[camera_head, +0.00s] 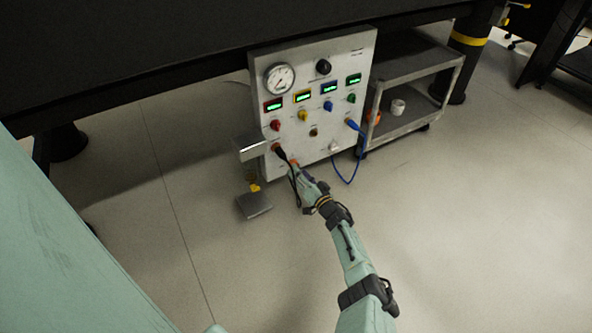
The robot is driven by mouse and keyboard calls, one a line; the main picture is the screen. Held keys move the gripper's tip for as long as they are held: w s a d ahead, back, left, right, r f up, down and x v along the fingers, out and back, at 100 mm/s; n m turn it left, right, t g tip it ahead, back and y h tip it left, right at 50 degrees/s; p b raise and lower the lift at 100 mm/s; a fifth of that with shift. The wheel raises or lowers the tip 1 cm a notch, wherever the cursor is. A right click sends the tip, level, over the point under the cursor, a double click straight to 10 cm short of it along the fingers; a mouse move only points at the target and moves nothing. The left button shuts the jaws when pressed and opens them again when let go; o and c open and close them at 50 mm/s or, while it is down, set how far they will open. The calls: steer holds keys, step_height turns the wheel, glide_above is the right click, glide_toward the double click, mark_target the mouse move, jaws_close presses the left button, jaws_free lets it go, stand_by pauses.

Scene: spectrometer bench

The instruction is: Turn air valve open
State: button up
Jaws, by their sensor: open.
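A pale upright control panel (360,60) carries a round gauge (280,77), a black knob (323,67) and several lit green displays. Below the displays are a red knob (275,125), a yellow knob (303,116), a blue knob (328,105) and a green knob (351,98). A small brown fitting (313,132) sits lower. The labels are too small to read, so I cannot tell which control is the air valve. My gripper (293,168) is open at the panel's lower left edge, below the knobs. Its fingertips are small, and I cannot tell whether they touch anything.
A black cable (281,153) and a blue cable (358,132) plug into the panel. A metal stand (254,204) is left of my gripper. A grey cart (408,122) holding a white cup (398,107) stands right. A dark tabletop overhangs behind. Floor in front is clear.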

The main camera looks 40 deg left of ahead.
steer(key=b+x, duration=0.1)
steer(key=x, duration=0.2)
steer(key=shift+a, duration=0.15)
jaws_close()
stand_by(0.6)
